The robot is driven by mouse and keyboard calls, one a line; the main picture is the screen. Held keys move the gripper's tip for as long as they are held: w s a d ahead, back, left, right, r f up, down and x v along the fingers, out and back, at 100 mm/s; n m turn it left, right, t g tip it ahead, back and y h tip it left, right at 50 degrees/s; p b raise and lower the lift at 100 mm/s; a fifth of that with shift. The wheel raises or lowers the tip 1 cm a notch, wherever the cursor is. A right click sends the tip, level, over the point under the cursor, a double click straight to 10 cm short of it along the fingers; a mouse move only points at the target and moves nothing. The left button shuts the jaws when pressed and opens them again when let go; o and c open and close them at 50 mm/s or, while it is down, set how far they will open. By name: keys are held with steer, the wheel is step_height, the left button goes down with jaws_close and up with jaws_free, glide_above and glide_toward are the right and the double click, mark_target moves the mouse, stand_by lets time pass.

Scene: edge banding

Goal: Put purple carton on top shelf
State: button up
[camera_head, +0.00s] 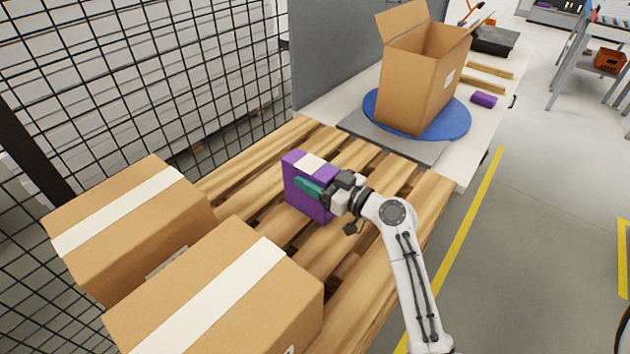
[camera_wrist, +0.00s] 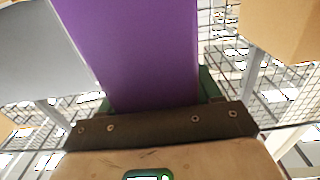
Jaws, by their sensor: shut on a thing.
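The purple carton (camera_head: 297,196) with a white strip on top is at the middle of the head view, above or on a wooden pallet; I cannot tell whether it touches the slats. My gripper (camera_head: 310,188) is shut on it, with a green finger along its near side. In the wrist view the purple carton (camera_wrist: 130,50) fills the upper middle, held between the green fingers of my gripper (camera_wrist: 155,95). The top shelf cannot be made out clearly in either view.
Two taped brown boxes (camera_head: 120,215) (camera_head: 225,290) sit at the pallet's (camera_head: 375,265) near left. A black mesh fence (camera_head: 100,80) runs along the left. An open carton (camera_head: 420,75) stands on a blue turntable (camera_head: 455,122). A small purple item (camera_head: 484,99) lies beyond.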

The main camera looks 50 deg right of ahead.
steer(key=s+a+r+p, duration=0.1)
steer(key=s+a+r, duration=0.1)
steer(key=s+r, duration=0.4)
steer(key=s+a+r+p, duration=0.2)
steer(key=s+r, duration=0.3)
steer(key=s, duration=0.2)
steer(key=shift+s+a+r, duration=0.15)
steer(key=shift+a+r, duration=0.1)
steer(key=shift+r, duration=0.15)
